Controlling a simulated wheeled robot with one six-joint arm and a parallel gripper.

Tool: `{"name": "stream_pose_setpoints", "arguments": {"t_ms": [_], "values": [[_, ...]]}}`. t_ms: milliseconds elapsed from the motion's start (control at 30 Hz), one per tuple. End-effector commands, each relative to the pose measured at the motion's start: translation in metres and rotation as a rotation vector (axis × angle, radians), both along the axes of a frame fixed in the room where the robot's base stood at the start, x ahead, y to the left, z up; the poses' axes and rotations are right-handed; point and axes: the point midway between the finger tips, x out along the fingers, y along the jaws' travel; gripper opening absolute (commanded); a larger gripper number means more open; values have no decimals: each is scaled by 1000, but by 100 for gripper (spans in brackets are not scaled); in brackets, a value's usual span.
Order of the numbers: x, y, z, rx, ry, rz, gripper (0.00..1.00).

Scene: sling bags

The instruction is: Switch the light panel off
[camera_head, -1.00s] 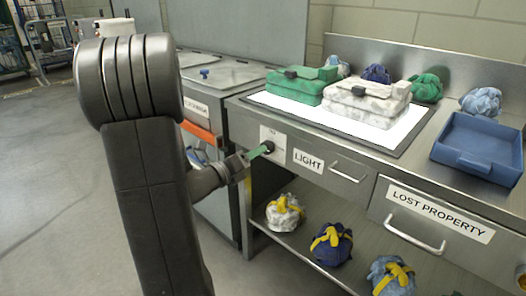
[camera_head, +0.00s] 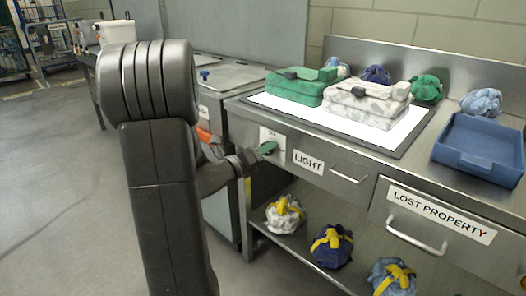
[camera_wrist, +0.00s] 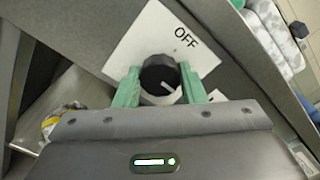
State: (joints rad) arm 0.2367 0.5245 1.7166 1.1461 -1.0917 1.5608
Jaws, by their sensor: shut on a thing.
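The light panel (camera_head: 390,140) is a flat sheet in the bench top, glowing bright white under two sling bags. Its switch is a round black knob (camera_wrist: 159,75) on a white plate (camera_wrist: 135,45) marked OFF, on the bench front beside the LIGHT label (camera_head: 308,162). In the wrist view a pale pointer line shows on the knob, at lower right of its middle, not toward the word OFF. My gripper (camera_wrist: 160,85) has its green fingers on either side of the knob, shut on it. In the head view my gripper (camera_head: 268,149) partly covers the plate.
A green bag (camera_head: 295,90) and a white patterned bag (camera_head: 365,108) stand on the panel. A blue tray (camera_head: 480,145) is at right. Drawer handles (camera_head: 415,240) stick out of the bench front. Several tied bundles (camera_head: 331,246) lie on the lower shelf.

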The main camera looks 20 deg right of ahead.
Motion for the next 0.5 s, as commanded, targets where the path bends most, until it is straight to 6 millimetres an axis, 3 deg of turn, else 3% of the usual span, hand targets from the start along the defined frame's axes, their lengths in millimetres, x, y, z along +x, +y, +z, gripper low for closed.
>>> {"name": "stream_pose_setpoints", "arguments": {"t_ms": [267, 500], "values": [[0, 0, 0, -18, 46, 1, 14], [0, 0, 0, -76, 186, 1, 14]]}}
